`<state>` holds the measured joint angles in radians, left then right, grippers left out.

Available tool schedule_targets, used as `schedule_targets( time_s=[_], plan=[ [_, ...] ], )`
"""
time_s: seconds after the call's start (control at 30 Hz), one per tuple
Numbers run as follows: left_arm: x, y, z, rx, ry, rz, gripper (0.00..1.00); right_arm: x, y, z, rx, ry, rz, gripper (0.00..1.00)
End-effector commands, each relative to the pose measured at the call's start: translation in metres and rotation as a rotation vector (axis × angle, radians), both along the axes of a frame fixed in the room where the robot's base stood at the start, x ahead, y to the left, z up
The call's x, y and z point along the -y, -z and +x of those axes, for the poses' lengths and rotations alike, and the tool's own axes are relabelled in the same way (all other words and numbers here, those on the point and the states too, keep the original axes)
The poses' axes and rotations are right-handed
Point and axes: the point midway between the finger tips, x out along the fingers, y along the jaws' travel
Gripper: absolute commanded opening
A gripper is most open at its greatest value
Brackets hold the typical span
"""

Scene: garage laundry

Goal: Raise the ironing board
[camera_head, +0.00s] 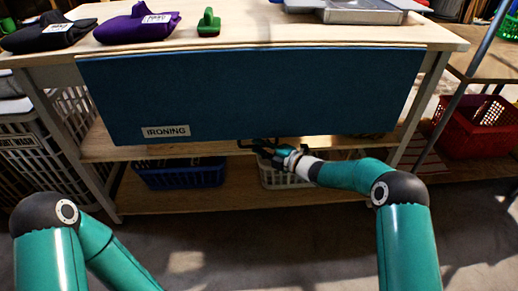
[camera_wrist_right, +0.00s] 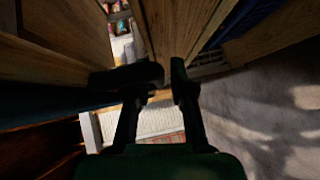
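The ironing board (camera_head: 250,90) is a dark blue panel with a white "IRONING" label. In the head view it hangs down flat against the front of the wooden table. My right gripper (camera_head: 264,148) is just below the board's lower edge, near its middle. In the right wrist view the gripper's two dark fingers (camera_wrist_right: 168,80) are apart by a narrow gap, with wood showing between the tips. A dark bar-like part lies at the left finger's tip; I cannot tell whether it belongs to the board. My left arm shows at the lower left, but its gripper is out of view.
The tabletop (camera_head: 260,32) holds dark and purple folded cloths (camera_head: 137,24), a green brush (camera_head: 209,22) and a grey tray (camera_head: 360,10). A blue basket (camera_head: 180,174) and a white basket (camera_head: 285,176) stand on the low shelf. A red basket (camera_head: 478,125) is at right.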

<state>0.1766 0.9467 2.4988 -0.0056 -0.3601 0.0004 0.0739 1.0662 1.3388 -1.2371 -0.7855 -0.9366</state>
Motion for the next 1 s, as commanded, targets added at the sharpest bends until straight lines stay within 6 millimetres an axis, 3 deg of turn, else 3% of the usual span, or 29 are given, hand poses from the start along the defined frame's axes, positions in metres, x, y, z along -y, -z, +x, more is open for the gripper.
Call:
schedule_targets(
  time_s=[0.37,0.53,1.0],
  plan=[
    [0.0001,0.0014,0.0,0.0,0.0,0.0,0.4,-0.0045,0.0008,0.0045,0.0,0.001,-0.002,0.23],
    [0.0001,0.0014,0.0,0.0,0.0,0.0,0.4,-0.0045,0.0009,0.0044,0.0,0.001,-0.002,0.0],
    [0.0,-0.0005,0.0,0.0,0.0,0.0,0.4,-0.0072,0.0016,0.002,-0.008,-0.004,-0.002,0.0]
  ],
)
